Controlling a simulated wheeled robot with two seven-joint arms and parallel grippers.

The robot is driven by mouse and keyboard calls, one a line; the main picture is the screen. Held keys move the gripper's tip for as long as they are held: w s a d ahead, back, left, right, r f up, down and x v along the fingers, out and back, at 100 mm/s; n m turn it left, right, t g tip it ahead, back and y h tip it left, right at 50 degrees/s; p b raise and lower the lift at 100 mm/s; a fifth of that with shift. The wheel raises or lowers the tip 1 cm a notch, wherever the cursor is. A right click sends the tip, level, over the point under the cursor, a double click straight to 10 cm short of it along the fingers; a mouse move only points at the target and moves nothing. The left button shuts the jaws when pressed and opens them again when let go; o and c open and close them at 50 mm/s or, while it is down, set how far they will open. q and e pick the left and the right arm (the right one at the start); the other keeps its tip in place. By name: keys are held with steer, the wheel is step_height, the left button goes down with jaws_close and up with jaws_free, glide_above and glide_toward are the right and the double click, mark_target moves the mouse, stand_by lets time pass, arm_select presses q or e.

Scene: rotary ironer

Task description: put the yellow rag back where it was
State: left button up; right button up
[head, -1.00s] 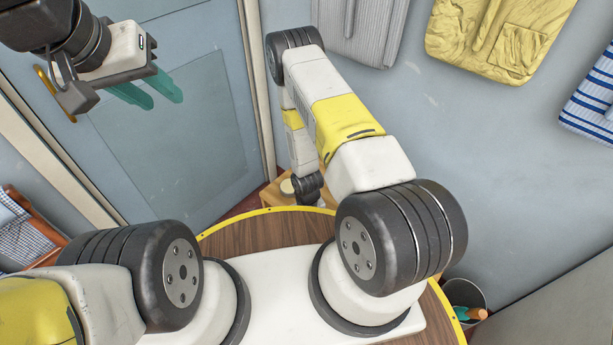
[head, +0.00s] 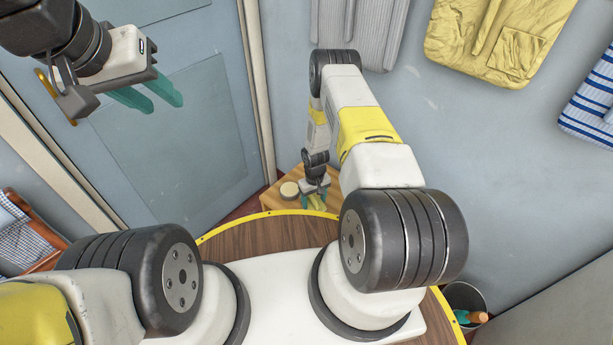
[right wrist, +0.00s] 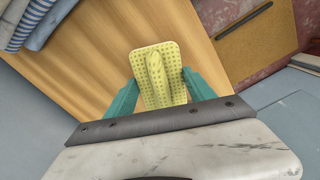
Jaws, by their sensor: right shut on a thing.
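The yellow rag (right wrist: 157,75) is a dotted pad with a raised fold along its middle. In the right wrist view it sits between the two green fingers of my right gripper (right wrist: 160,88), which is shut on it. In the head view, the rag (head: 318,203) shows small at my right gripper (head: 313,196), low by a wooden table (head: 277,202). I cannot tell whether the rag touches the wood. My left gripper (head: 152,96) hangs at the upper left, in front of the door, open and empty.
A pale round thing (head: 289,189) stands on the table, left of my right gripper. Blue and striped folded cloths (right wrist: 32,22) lie at the wood's upper left in the wrist view. A bin (head: 464,301) stands lower right. Garments, one yellow (head: 490,40), hang on the wall.

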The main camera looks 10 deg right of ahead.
mark_target(314, 205)
steer(key=shift+f, duration=1.75)
steer(key=shift+f, duration=0.1)
steer(key=o, duration=1.4)
